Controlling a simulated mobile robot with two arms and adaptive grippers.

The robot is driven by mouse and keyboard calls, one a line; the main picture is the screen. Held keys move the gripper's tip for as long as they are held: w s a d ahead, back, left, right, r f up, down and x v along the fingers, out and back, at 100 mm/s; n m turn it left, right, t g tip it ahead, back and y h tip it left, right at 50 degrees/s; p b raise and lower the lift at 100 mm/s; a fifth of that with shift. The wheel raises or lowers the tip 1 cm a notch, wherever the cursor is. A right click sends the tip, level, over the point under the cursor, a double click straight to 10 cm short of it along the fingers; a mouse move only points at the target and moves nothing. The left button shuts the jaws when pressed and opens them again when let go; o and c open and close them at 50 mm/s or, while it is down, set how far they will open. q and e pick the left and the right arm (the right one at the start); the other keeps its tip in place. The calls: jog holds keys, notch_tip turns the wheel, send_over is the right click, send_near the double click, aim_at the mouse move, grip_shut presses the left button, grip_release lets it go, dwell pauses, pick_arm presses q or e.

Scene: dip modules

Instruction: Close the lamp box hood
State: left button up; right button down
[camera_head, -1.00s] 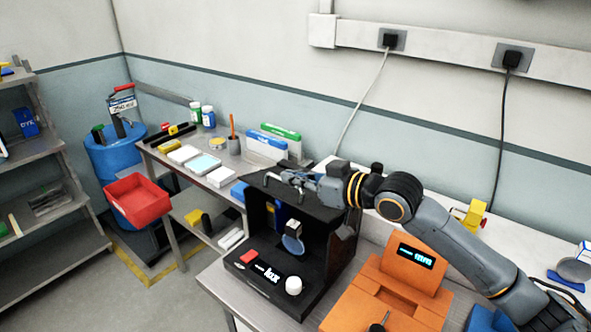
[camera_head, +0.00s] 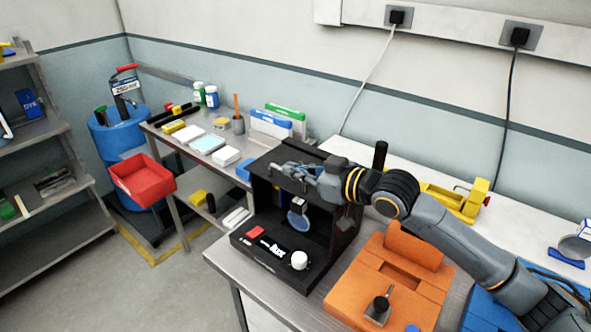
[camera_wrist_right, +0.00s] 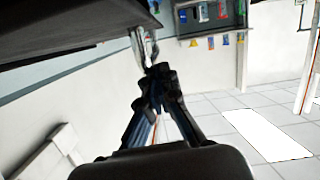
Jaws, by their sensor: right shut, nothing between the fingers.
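The black lamp box (camera_head: 345,232) stands on the bench in the head view. Its front is open, showing a round pale-blue disc (camera_head: 298,221) inside. The dark hood (camera_head: 322,162) is up at the top of the box. My right gripper (camera_head: 275,168) is shut and empty at the hood, in front of part of it. In the right wrist view the gripper (camera_wrist_right: 148,62) is beside the edge of a dark panel, apparently the hood (camera_wrist_right: 55,30). I cannot tell whether they touch. My left gripper is not in view.
An orange device (camera_head: 345,290) stands right of the box, below my right arm. A yellow tool (camera_head: 462,203) lies behind the arm. A red bin (camera_head: 143,182) and a side table with bottles and small boxes are at left. The bench's front edge is close to the box.

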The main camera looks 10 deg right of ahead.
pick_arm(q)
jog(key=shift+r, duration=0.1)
pick_arm(e)
jog(key=shift+r+p, duration=0.35)
jog(key=shift+p, duration=0.1)
pick_arm(q)
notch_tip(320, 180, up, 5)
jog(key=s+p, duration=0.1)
jog(key=p, duration=0.3)
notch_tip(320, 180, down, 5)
jog(key=b, duration=0.4)
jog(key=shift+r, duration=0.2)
pick_arm(e)
jog(key=s+d+r, duration=0.5)
jog(key=s, duration=0.3)
jog(key=shift+s+r, duration=0.25)
